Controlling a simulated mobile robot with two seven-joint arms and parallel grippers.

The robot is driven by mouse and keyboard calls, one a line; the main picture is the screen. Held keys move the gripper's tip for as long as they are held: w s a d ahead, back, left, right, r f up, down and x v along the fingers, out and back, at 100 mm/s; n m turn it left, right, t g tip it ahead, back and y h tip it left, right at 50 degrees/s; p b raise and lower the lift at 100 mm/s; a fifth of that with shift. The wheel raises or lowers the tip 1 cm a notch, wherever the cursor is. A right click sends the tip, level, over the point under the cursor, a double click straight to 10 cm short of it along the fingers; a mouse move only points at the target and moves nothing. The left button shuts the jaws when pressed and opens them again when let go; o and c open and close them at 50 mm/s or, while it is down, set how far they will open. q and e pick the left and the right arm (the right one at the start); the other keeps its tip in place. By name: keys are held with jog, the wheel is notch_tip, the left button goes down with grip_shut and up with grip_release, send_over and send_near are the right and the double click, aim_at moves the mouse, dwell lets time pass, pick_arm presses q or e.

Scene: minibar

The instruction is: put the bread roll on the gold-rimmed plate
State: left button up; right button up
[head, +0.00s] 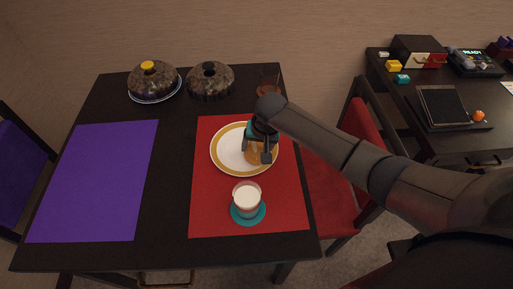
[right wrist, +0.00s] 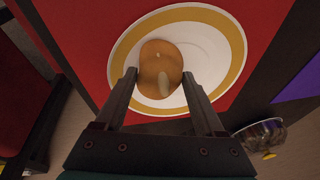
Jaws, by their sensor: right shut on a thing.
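The gold-rimmed plate (head: 229,160) is white with a broad gold band and lies on the red mat. The bread roll (head: 252,153) is round and golden brown. It is over the plate's right part in the head view and over the plate in the right wrist view (right wrist: 160,65). My right gripper (head: 262,156) reaches down over the plate and is shut on the roll, with a finger on each side of it (right wrist: 160,74). I cannot tell whether the roll touches the plate. My left gripper is not in view.
A glass of white drink (head: 246,196) stands on a teal coaster (head: 248,216) in front of the plate. Two dark domed covers (head: 153,80) (head: 211,80) and a brownish glass (head: 269,84) stand at the back. The purple mat (head: 95,180) is bare. A red chair (head: 335,180) is at right.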

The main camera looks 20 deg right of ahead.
jog(key=o, duration=1.3)
jog(key=shift+f, duration=0.1)
jog(key=shift+p+v, duration=2.05)
jog(key=shift+v, duration=4.15)
jog(key=shift+w, duration=0.1)
